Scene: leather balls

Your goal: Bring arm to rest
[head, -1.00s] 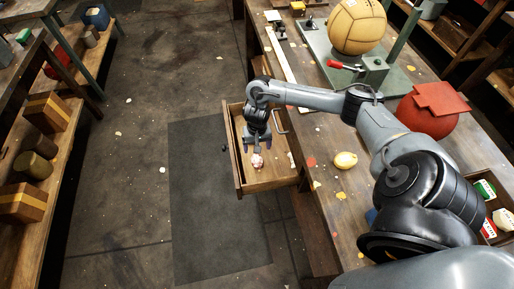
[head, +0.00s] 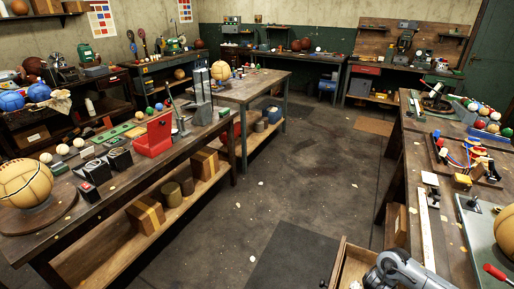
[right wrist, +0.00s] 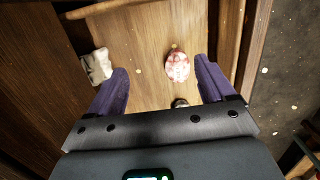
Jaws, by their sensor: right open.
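My right gripper (right wrist: 161,72) is open, with its two purple fingers spread over the inside of a wooden drawer (right wrist: 140,28). A pink-and-white mottled egg-shaped thing (right wrist: 177,66) lies on the drawer floor, showing between the fingers near the right one; neither finger appears to touch it. In the head view, part of my right arm (head: 408,272) shows at the bottom right, over the open drawer (head: 338,262). The right gripper itself is out of that view. My left arm and gripper do not show.
A crumpled white thing (right wrist: 97,65) lies in the drawer's left side. The right workbench (head: 440,215) holds a tan ball (head: 505,230) and small tools. The left bench (head: 110,180) carries balls and a red box (head: 153,135). The floor between them is clear.

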